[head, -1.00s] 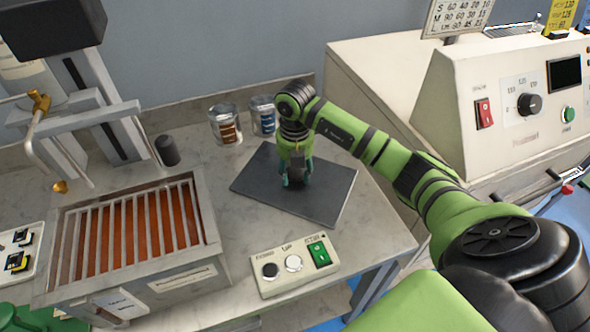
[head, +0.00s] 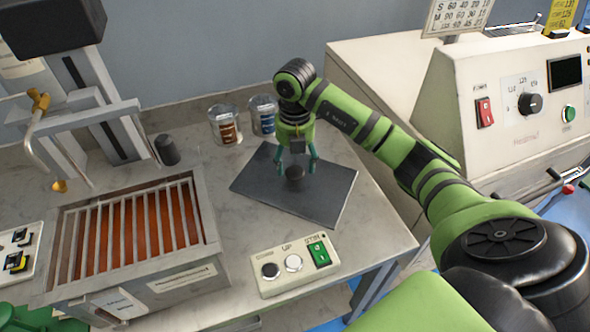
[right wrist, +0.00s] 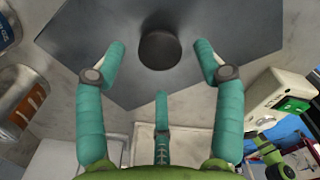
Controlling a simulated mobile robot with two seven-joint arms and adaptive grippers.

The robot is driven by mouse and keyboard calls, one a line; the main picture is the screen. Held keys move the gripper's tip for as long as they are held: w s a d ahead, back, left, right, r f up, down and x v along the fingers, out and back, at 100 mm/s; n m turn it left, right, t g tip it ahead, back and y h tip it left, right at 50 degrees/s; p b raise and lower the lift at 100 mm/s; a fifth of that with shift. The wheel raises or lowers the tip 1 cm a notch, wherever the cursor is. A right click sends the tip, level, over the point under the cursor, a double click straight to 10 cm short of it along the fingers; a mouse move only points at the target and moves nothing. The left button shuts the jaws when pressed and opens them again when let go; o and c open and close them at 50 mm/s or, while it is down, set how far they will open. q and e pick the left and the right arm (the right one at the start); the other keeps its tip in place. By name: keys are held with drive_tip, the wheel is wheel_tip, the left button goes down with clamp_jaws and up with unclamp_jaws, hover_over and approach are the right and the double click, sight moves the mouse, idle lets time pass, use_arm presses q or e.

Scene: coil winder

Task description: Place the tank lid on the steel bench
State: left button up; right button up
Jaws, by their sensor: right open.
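The tank lid (head: 318,196) is a flat dark grey plate with a round black knob (head: 295,178). It lies flat on the steel bench (head: 378,232), to the right of the open tank (head: 205,225). My right gripper (head: 297,170) is open above the lid, its teal fingers spread around the knob in the head view. In the right wrist view, the knob (right wrist: 159,50) is ahead of the spread fingers (right wrist: 160,65) and apart from them. My left gripper is not in view.
Two glass jars (head: 225,125) (head: 263,116) stand behind the lid. A small dark cylinder (head: 167,150) stands behind the tank. A control box (head: 294,264) with buttons sits in front of the lid. A beige machine (head: 510,110) stands at the right.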

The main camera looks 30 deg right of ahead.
sight(295, 172)
wheel_tip(295, 172, up, 8)
idle(0.5)
